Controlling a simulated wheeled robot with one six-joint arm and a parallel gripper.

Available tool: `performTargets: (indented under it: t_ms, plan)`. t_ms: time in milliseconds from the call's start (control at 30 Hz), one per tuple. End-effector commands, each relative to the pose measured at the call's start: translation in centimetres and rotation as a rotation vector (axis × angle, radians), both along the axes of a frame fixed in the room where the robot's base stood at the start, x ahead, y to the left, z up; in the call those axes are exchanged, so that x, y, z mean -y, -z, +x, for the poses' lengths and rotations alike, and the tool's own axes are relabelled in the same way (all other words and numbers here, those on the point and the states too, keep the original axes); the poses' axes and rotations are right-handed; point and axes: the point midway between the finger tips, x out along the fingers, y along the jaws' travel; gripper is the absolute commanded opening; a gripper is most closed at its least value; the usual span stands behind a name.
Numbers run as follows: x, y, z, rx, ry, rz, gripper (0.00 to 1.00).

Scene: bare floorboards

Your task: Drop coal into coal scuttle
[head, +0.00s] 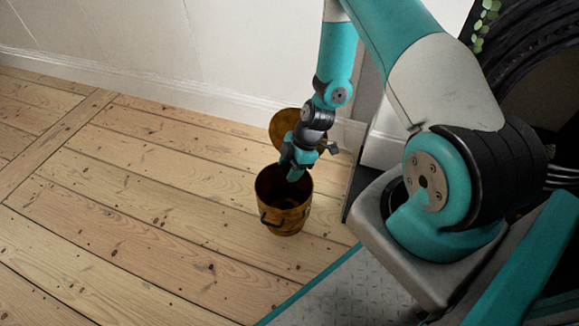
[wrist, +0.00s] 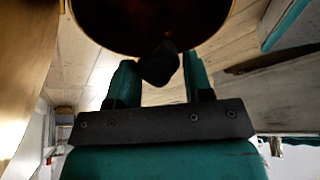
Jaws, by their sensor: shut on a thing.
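The coal scuttle (head: 285,213) is a brown-gold, bucket-shaped container standing upright on the floorboards, with a dark inside and a handle on its side. My gripper (head: 296,170) points down over its open mouth. In the wrist view, my gripper (wrist: 160,75) is shut on a dark lump of coal (wrist: 160,65), held between the two teal fingertips. The scuttle's round rim and dark inside (wrist: 110,22) fill the top of that view, just beyond the coal. The scuttle's bottom is too dark to make out.
A round brown-gold piece (head: 284,124), perhaps the scuttle's lid, shows behind my arm near the wall. A white wall (head: 130,45) with a skirting board runs along the back. The floor (head: 130,200) to the left is clear.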

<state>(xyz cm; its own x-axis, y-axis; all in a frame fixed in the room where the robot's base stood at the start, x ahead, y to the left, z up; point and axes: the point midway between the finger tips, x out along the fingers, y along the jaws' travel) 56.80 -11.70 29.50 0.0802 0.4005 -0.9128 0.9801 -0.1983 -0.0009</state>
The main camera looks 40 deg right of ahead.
Motion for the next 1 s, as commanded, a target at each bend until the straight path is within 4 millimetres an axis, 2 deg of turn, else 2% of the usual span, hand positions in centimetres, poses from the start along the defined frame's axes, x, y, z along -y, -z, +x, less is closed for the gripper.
performTargets:
  t_ms: [33,133,400,533,667,1000]
  plan:
    - [0.0,0.0,0.0,0.0,0.0,0.0,0.53]
    - [0.0,0.0,0.0,0.0,0.0,0.0,0.76]
    - [0.1,-0.1,0.0,0.0,0.001,0.0,0.76]
    - [0.4,-1.1,0.0,0.002,0.002,0.0,0.76]
    - [1.3,-3.4,-0.2,0.001,0.004,0.0,0.76]
    - [4.8,-11.4,-0.9,0.003,0.004,-0.002,0.76]
